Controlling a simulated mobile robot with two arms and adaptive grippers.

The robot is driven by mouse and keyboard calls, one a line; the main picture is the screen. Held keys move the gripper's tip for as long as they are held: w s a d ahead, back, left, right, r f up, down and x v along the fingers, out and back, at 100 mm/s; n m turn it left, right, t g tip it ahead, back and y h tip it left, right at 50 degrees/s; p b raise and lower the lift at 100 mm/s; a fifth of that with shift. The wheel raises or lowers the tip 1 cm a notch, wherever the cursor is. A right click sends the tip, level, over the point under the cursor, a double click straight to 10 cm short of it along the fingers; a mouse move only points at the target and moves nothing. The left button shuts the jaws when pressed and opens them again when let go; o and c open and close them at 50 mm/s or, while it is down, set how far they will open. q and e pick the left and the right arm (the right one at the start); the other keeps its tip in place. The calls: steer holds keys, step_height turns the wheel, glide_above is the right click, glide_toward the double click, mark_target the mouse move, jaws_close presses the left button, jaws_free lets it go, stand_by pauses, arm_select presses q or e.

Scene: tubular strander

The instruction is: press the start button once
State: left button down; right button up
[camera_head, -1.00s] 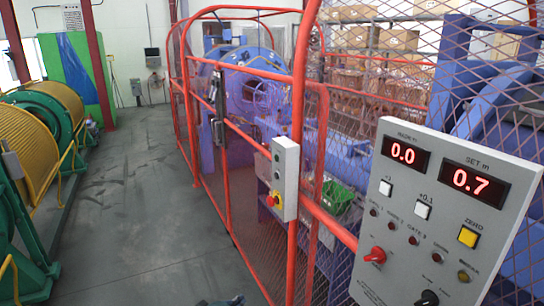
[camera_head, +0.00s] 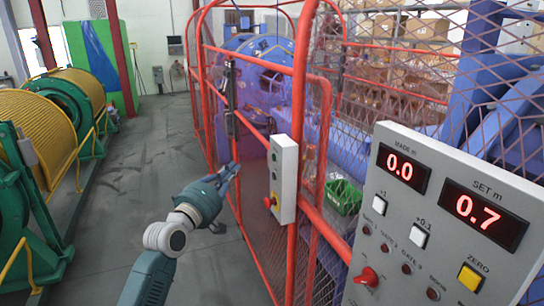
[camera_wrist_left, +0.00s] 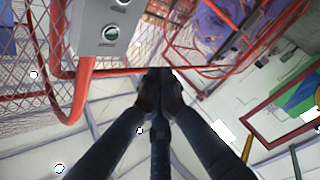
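A grey button box (camera_head: 284,180) is fixed to a red fence post, with small round buttons on its face and a red knob on yellow low on its left side. I cannot read which button is start. My left gripper (camera_head: 232,169) is just left of the box and apart from it. In the left wrist view its dark fingers (camera_wrist_left: 160,82) are drawn together, with nothing between them. My right gripper is out of view.
A grey console (camera_head: 450,215) at the right front shows 0.0 and 0.7, with white and yellow buttons and a red knob. A red mesh fence (camera_head: 300,90) encloses the blue machine. Yellow reels (camera_head: 38,125) on green frames stand left. The aisle floor (camera_head: 130,160) is clear.

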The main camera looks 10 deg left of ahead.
mark_target(274, 157)
arm_select(q)
steer(key=shift+s+a+r, duration=0.1)
steer(key=shift+r, duration=0.5)
steer(key=w+d, duration=0.5)
steer(key=d, duration=0.2)
steer(key=shift+d+p, duration=0.15)
steer(key=shift+p, duration=0.2)
stand_by(1.2)
steer(key=shift+w+d, duration=0.2)
steer(key=shift+d, duration=0.15)
